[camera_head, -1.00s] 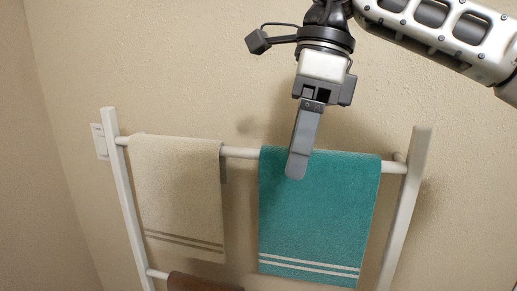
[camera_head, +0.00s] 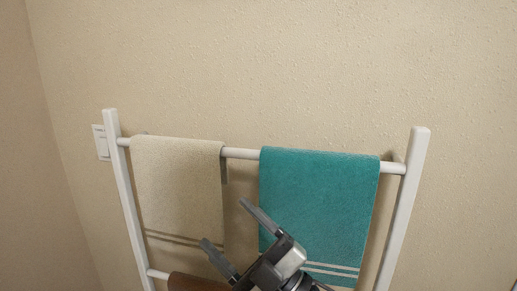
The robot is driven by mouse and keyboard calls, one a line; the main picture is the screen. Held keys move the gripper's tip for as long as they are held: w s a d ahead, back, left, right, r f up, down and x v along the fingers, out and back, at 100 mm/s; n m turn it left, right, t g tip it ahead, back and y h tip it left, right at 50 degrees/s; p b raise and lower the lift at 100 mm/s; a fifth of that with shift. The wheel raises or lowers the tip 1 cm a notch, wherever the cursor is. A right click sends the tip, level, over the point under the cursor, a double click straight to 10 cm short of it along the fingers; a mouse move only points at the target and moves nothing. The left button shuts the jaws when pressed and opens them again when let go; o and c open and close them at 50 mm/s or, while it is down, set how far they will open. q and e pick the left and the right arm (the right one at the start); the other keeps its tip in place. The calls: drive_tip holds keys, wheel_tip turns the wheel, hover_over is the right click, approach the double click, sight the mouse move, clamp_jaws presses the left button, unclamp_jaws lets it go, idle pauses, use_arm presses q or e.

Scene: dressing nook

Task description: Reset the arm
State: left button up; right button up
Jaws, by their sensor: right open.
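My right gripper (camera_head: 232,226) is low in the head view, in front of the rack. Its two fingers are spread apart and point up and to the left, with nothing between them. It overlaps the lower left part of a teal towel (camera_head: 318,195) with pale stripes near its hem. A beige towel (camera_head: 178,185) with darker stripes hangs to the left on the same top rail. My left gripper is not in view.
A white towel rack (camera_head: 404,205) stands against the beige wall (camera_head: 300,70). A brown towel (camera_head: 190,283) hangs on a lower rail, mostly cut off by the frame. A white switch plate (camera_head: 101,142) is behind the left post. The area above the rack is clear.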

drive_tip(key=d+f+m+t+h, duration=0.5)
drive_tip(key=d+f+m+h, duration=0.2)
drive_tip(key=f+m+h, duration=0.4)
drive_tip(key=s+d+f+m+g+h, duration=0.2)
drive_tip(key=s+d+f+m, duration=0.1)
drive_tip(key=f, duration=0.4)
drive_tip(key=s+d+f+m+g+h, duration=0.2)
drive_tip(key=s+d+f+m+g, duration=0.1)
drive_tip(key=s+f, duration=0.4)
drive_tip(key=s+d+f+m+g+h, duration=0.2)
drive_tip(key=s+d+f, duration=0.3)
drive_tip(key=f, duration=0.3)
drive_tip(key=shift+s+d+f+m+h, duration=0.3)
drive_tip(key=shift+s+f+m+h, duration=0.1)
drive_tip(key=shift+m+h, duration=0.15)
drive_tip(key=shift+w, duration=0.1)
